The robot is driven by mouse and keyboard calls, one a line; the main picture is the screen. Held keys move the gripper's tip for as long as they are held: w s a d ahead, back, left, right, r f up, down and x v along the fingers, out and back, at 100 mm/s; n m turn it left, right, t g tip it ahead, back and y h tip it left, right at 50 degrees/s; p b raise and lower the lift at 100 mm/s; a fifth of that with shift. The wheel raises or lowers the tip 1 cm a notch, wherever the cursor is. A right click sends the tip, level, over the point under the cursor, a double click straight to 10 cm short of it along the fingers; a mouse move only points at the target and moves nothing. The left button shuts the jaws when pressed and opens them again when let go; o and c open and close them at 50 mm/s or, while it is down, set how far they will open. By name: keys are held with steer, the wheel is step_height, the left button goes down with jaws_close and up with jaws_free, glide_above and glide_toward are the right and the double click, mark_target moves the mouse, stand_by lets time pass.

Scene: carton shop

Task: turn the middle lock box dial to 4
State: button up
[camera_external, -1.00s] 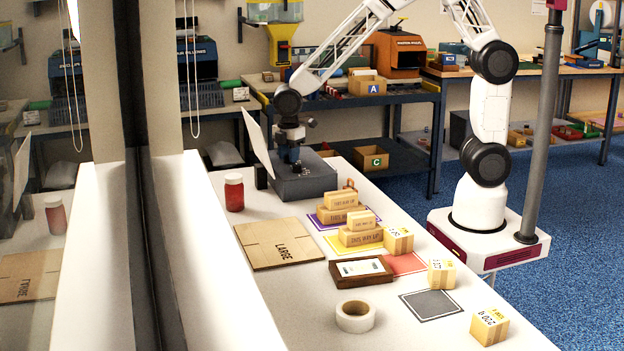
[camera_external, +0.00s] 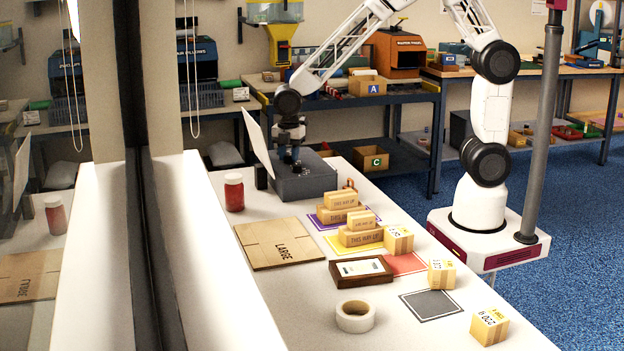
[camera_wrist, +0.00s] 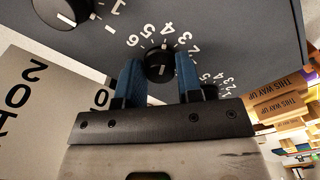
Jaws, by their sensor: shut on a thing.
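The lock box (camera_external: 305,182) is a dark grey box at the far end of the white table; its face (camera_wrist: 245,50) fills the top of the wrist view. The middle dial (camera_wrist: 158,62) is a black knob with a white mark, ringed by white numbers. The 4 shows just above the knob, with 5 to its left and 3 to its right. My gripper (camera_wrist: 160,80) is shut on this dial, one blue finger at each side. In the external view my gripper (camera_external: 291,155) is over the box. I cannot tell surely which number the mark points to.
Another dial (camera_wrist: 62,12) is at upper left and one (camera_wrist: 210,91) is partly hidden at right. A white panel (camera_external: 257,145) with printed text stands beside the box.

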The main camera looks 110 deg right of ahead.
mark_target(290, 156)
steer(key=o, duration=0.9)
steer(key=shift+o, duration=0.2)
steer(key=shift+r, duration=0.15)
steer(key=shift+r, duration=3.75)
steer(key=shift+s+a+r, duration=0.15)
steer(key=shift+r, duration=0.05)
steer(key=s+a+r+m+t, duration=0.1)
steer(key=s+a+r+m, duration=0.2)
steer(key=s+a, duration=0.3)
steer(key=s+a+r+m, duration=0.4)
steer(key=s+a, duration=0.3)
steer(key=s, duration=0.8)
steer(key=s+a+r+m+t, duration=0.1)
steer(key=s+a+r+m, duration=0.2)
steer(key=s+a, duration=0.3)
steer(key=s+r, duration=0.1)
steer(key=s, duration=0.4)
steer(key=shift+s+a+m+t, duration=0.15)
steer(key=shift+s+m+t, duration=0.15)
steer(key=shift+m, duration=0.1)
